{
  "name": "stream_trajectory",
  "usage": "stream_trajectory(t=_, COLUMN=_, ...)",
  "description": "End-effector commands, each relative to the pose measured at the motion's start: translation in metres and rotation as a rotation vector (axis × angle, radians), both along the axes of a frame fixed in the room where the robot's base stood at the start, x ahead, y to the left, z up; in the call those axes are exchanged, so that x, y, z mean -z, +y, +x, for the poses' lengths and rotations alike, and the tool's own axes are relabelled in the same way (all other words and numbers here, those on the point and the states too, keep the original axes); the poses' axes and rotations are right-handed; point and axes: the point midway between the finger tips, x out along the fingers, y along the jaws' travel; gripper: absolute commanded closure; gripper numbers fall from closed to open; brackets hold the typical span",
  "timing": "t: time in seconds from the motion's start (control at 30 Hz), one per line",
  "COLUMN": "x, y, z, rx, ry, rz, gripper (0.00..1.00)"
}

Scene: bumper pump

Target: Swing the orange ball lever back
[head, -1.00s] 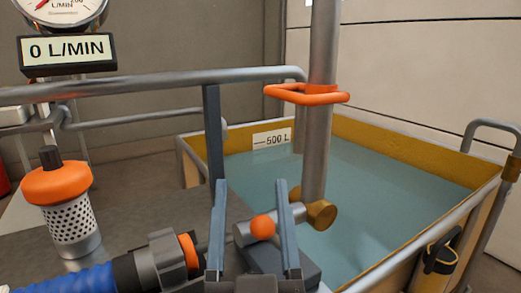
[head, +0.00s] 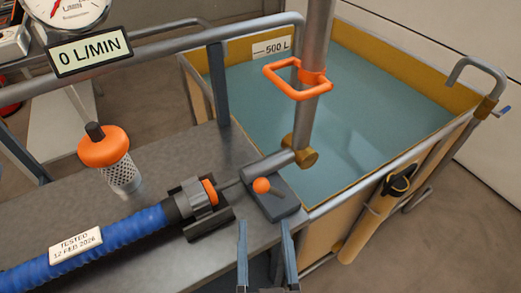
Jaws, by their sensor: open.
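The orange ball (head: 261,185) of the lever shows in the head view, in front of the grey pipe fitting (head: 266,166) on a dark base plate (head: 277,200). The lever's arm itself is hard to make out. My gripper (head: 265,222) is at the bottom of the head view, below the ball in the picture. Its two blue-grey fingers are apart with nothing between them. The ball lies above the gap between the fingertips and appears clear of them.
A blue hose (head: 90,250) with a coupling (head: 200,197) lies on the grey bench (head: 160,175) at left. An orange-topped strainer (head: 105,150) stands behind it. The gauge sign reads 0 L/MIN (head: 89,51).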

Motion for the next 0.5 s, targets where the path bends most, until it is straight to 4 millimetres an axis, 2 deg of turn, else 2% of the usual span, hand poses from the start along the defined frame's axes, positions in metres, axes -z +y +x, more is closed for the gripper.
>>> stream_trajectory(t=0.17, x=0.002, y=-0.001, z=0.002, rx=0.0, ry=0.009, rz=0.0, gripper=0.34)
stream_trajectory(t=0.5, x=0.0, y=0.001, z=0.045, rx=0.001, ry=0.004, rz=-0.001, gripper=0.34)
